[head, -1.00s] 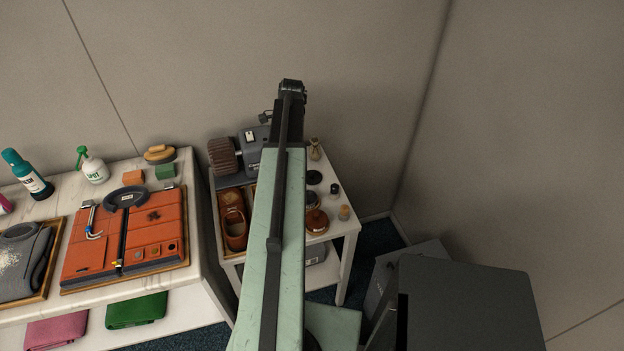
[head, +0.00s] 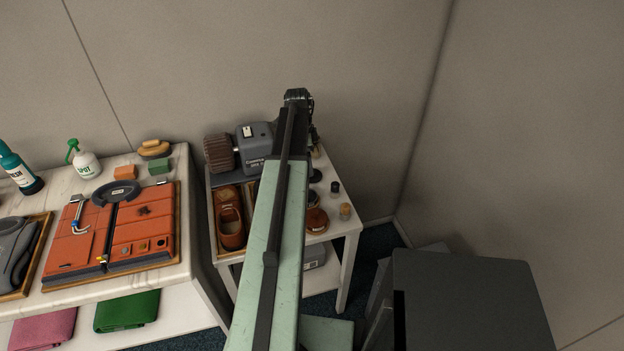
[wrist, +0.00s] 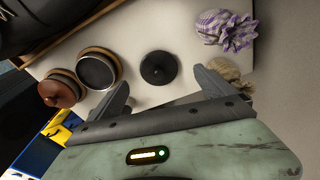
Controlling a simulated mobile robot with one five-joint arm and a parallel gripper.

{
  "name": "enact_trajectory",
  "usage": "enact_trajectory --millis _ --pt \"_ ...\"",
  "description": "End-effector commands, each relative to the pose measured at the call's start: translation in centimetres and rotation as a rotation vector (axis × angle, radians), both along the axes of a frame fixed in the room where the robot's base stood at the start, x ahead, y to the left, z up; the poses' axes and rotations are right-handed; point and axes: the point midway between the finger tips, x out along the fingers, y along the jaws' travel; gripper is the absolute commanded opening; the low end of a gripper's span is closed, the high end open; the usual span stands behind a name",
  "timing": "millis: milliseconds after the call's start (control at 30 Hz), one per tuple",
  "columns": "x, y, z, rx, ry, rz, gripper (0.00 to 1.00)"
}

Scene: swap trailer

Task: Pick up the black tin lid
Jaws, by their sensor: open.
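The black tin lid (wrist: 158,68) is a round dark disc with a small raised centre, lying flat on the white table top in the wrist view. In the head view the lid (head: 316,175) shows partly beside my arm. My gripper (wrist: 160,77) is open and empty, with one finger to each side of the lid in the wrist view. The fingers look apart from it; their height above the table is hard to judge. In the head view my arm hides the fingers.
Left of the lid stand an open round tin (wrist: 97,70) and a brown-topped tin (wrist: 62,88). A purple checked cloth (wrist: 228,30) and a tan bundle (wrist: 230,70) lie close to the right finger. A grey motor machine (head: 256,148) stands at the table's back.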

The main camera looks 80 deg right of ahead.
Motion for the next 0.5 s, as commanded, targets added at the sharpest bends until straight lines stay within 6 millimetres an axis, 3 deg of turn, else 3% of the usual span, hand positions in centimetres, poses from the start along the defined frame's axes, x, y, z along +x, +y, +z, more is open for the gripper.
enact_trajectory --millis 233,500 --pt "-0.5 0.0 -1.5 0.001 -0.001 -0.003 0.94" --pt "-1.1 0.0 -5.8 0.001 -0.001 -0.004 0.94"
